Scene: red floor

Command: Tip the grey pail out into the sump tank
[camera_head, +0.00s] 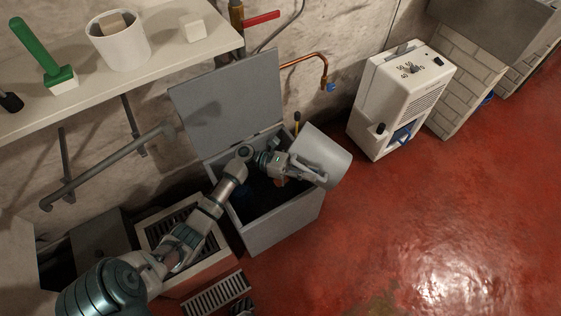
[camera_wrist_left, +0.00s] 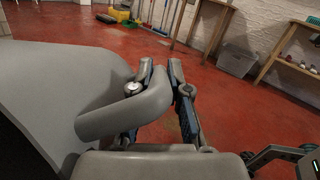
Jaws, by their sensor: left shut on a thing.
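The grey pail (camera_head: 323,152) is tilted on its side at the right side of the open sump tank (camera_head: 283,223), partly above its rim. My left gripper (camera_head: 308,172) is shut on the pail's handle; in the left wrist view the handle (camera_wrist_left: 125,112) passes between the fingers, with the pail's wall (camera_wrist_left: 50,90) to the left. The tank's grey lid (camera_head: 232,101) stands raised at the back. The tank's inside is dark, with a small blue thing and a reddish thing partly visible. What the pail holds is hidden.
A white dehumidifier-like unit (camera_head: 395,98) stands to the right on the red floor. A copper pipe (camera_head: 309,60) is on the wall behind. A shelf (camera_head: 167,42) with a white pot (camera_head: 119,46) and green brush (camera_head: 39,49) is upper left. The floor at right is clear.

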